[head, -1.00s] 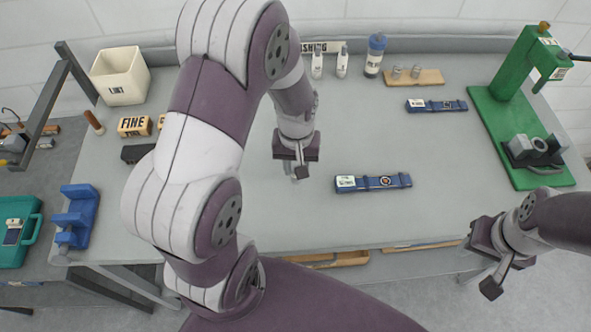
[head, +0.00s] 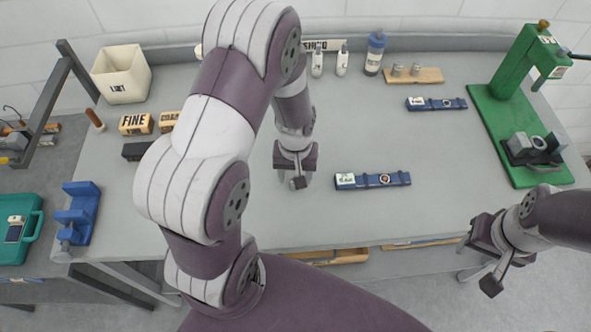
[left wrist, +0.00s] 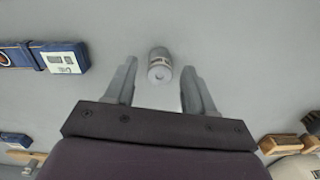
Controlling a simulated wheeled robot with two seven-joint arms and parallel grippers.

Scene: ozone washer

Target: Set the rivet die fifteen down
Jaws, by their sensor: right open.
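The rivet die (left wrist: 160,64) is a small grey cylinder with a pale label band; I take it as the die, but its number is not readable. In the left wrist view it stands on the grey bench between the spread fingertips of my left gripper (left wrist: 160,72), with a gap on each side. In the head view my left gripper (head: 293,182) is low over the middle of the bench and hides the die. My right gripper (head: 486,272) is open and empty, off the bench's front right edge.
A blue strip holder (head: 372,181) with a white label lies just right of my left gripper. Another blue strip (head: 437,104) lies farther back. A green press (head: 505,115) stands at right. A cream bin (head: 121,74) and FINE block (head: 136,124) are at left.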

